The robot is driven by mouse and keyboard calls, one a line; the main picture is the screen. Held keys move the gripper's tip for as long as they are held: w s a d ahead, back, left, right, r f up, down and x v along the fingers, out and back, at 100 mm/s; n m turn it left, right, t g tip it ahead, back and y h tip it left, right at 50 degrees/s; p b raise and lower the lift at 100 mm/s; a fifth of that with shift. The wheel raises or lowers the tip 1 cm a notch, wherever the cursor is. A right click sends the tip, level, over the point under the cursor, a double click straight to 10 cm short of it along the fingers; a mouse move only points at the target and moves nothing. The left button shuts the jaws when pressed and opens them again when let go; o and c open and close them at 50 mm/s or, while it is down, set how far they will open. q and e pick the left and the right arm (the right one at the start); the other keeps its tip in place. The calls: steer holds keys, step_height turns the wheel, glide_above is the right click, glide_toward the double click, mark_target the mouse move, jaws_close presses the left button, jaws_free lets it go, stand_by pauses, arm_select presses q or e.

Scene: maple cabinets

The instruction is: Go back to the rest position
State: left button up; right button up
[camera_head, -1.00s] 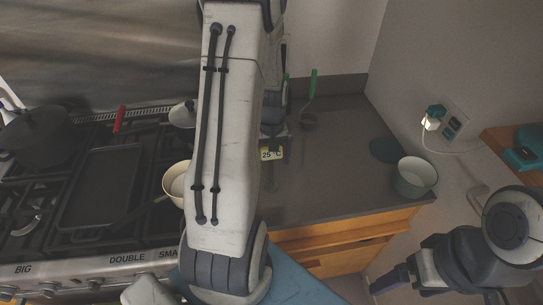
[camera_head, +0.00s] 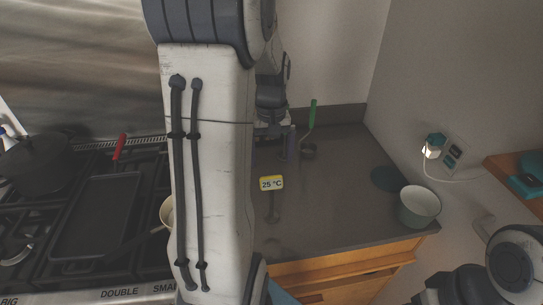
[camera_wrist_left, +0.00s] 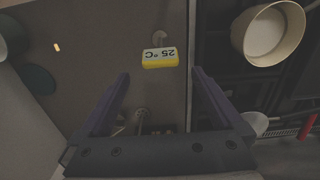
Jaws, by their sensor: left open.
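My left arm crosses the middle of the head view and hides part of the stove and counter. My left gripper (camera_head: 275,143) is over the back of the grey counter, partly hidden by the arm. In the left wrist view its two purple fingers (camera_wrist_left: 160,76) are apart with nothing between them. My right arm shows at the lower right edge of the head view; its fingers are out of frame.
A 25 °C display (camera_head: 271,183) is on the counter (camera_head: 325,215). A green-handled utensil (camera_head: 312,115) is behind it, and a pale green pot (camera_head: 419,205) is at the right. A stove with a griddle (camera_head: 97,215) and cream pot (camera_wrist_left: 268,32) is on the left.

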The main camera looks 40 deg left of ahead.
mark_target(272, 180)
arm_select(q)
step_height(272, 180, down, 13)
steer(key=shift+r+p, duration=0.1)
steer(key=shift+p, duration=0.45)
step_height(272, 180, up, 2)
steer(key=shift+r, duration=0.15)
steer(key=shift+w+r, duration=0.1)
steer(key=shift+r, duration=0.5)
